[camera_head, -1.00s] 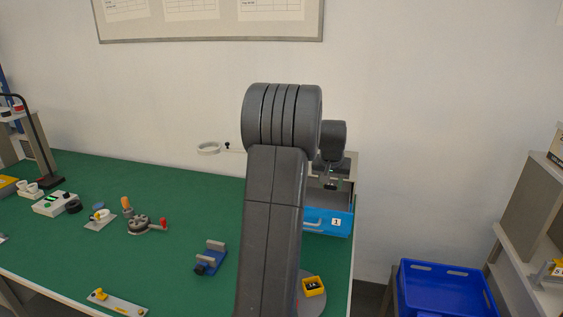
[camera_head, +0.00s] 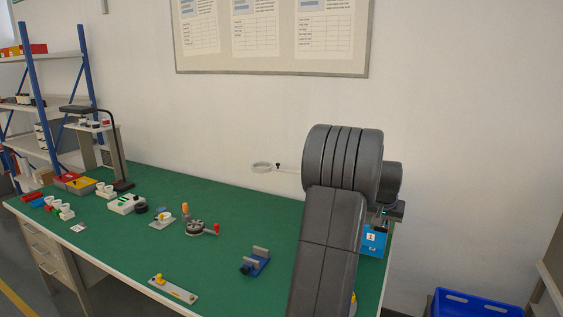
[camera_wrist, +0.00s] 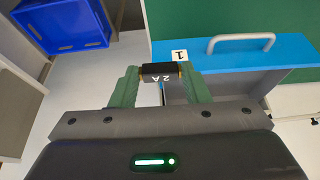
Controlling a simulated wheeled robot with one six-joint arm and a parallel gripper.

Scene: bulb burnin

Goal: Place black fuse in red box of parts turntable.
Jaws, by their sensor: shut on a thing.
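My gripper (camera_wrist: 160,76) has green fingers and is shut on a small black fuse (camera_wrist: 158,69). In the head view my arm's end is above the blue drawer at the table's right end, and the fuse cannot be made out. The parts turntable is hidden behind my arm, except perhaps for a small yellow bit (camera_head: 353,299) at the arm's right edge. No red box of the turntable is visible.
A blue drawer front (camera_head: 373,241) labelled 1 is below my gripper; it shows with its handle in the wrist view (camera_wrist: 225,55). A blue crate (camera_head: 475,304) stands right of the table. A blue vise-like fixture (camera_head: 256,262) and other parts stand on the green tabletop (camera_head: 215,265).

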